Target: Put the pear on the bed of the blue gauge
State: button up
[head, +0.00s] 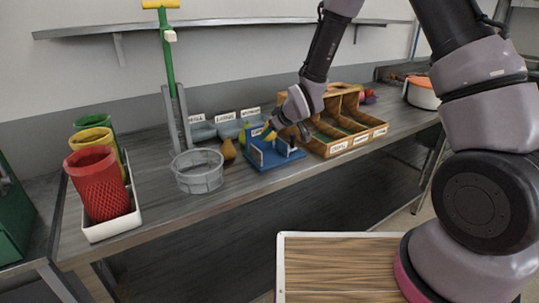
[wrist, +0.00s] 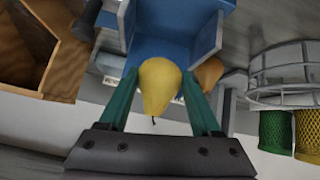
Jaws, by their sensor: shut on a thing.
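My gripper (wrist: 161,80) is shut on a yellow pear (wrist: 160,86), which sits between its two green fingers with its narrow end and stem toward the palm. The blue gauge (head: 276,157) stands on the bench, with a flat bed and upright blue walls. In the wrist view the blue gauge (wrist: 172,52) lies just beyond the pear, between its side walls. In the head view my gripper (head: 267,133) is over the back left of the gauge. Whether the pear touches the gauge I cannot tell.
A brown-orange pear-shaped fruit (head: 229,150) and a wire basket (head: 197,171) stand left of the gauge. A yellow-green fruit (head: 243,134) shows behind it. A wooden divided box (head: 345,146) stands close on the right. Labelled grey bins (head: 228,128) line the back.

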jog(key=shift+d+f, duration=0.1)
jog(key=shift+f, duration=3.45)
jog(key=shift+f, duration=0.15)
jog(key=o, duration=1.1)
